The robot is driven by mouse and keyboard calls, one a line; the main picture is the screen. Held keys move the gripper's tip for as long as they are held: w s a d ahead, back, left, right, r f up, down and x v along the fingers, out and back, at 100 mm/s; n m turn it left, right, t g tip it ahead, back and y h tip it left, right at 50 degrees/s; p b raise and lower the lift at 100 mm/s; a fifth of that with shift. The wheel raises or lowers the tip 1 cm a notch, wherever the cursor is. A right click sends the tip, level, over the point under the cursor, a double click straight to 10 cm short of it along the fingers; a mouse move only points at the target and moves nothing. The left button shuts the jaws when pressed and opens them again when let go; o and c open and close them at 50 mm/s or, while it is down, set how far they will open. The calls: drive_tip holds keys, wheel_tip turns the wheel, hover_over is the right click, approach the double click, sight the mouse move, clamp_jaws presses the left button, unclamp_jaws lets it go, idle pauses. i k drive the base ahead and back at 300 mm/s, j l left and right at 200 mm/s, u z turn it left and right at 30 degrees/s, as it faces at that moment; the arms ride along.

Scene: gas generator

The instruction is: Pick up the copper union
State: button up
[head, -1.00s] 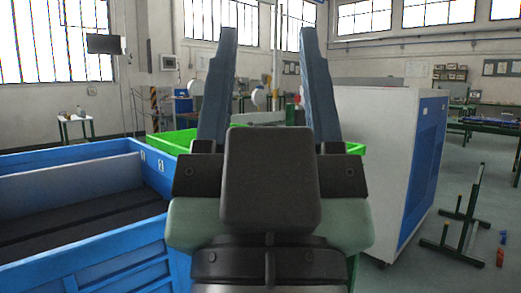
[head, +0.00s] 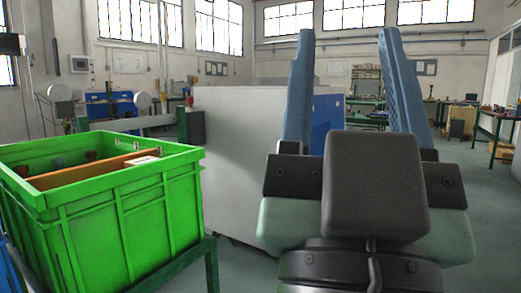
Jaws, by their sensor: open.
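My gripper (head: 347,40) is open in the head view, with its two blue fingers pointing up and well apart. Nothing shows between them. I cannot make out a copper union for certain. A green crate (head: 130,215) stands to the left of my gripper on a dark green stand. A brown divider (head: 95,172) runs across the crate, and a few small dark and reddish things (head: 92,156) show behind it, too small to identify. The crate's floor is hidden by its walls.
A large white cabinet (head: 240,150) stands behind the crate and my gripper. A green-legged table (head: 495,125) with objects on it is at the far right. The floor at the right is open.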

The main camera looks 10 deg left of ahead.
sight(91, 155)
drive_tip(key=z, duration=10.65)
